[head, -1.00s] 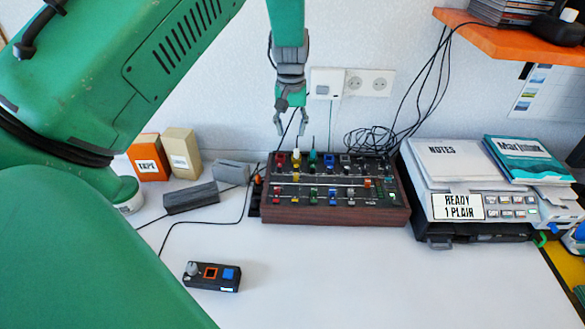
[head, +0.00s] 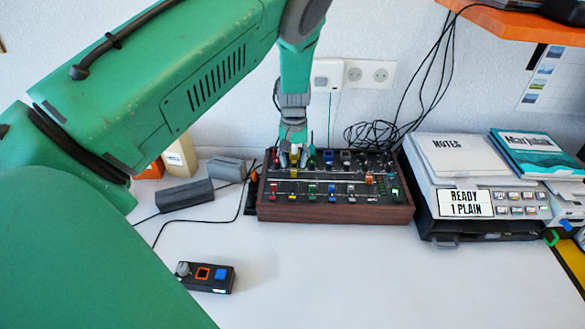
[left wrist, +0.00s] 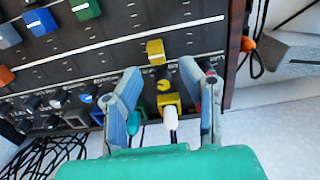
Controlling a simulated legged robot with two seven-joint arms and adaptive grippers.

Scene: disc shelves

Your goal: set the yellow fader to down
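The yellow fader (left wrist: 155,50) is a small yellow cap in a slot on the dark mixing console. In the head view the yellow fader (head: 293,173) shows just in front of my left gripper (head: 293,157), which hangs over the console's back left part. In the left wrist view my left gripper (left wrist: 165,92) has its two fingers apart. Between them are a yellow piece with a white tip (left wrist: 169,108) and a small dark knob with a yellow top (left wrist: 163,80). The yellow fader lies beyond the fingertips, and I see no contact with it. My right gripper is not in view.
The console (head: 335,213) has several other coloured caps and knobs close by. Black cables (head: 370,134) lie behind it. A device with notes (head: 458,160) stands to its right. A small button box (head: 205,277) lies front left; the front table is clear.

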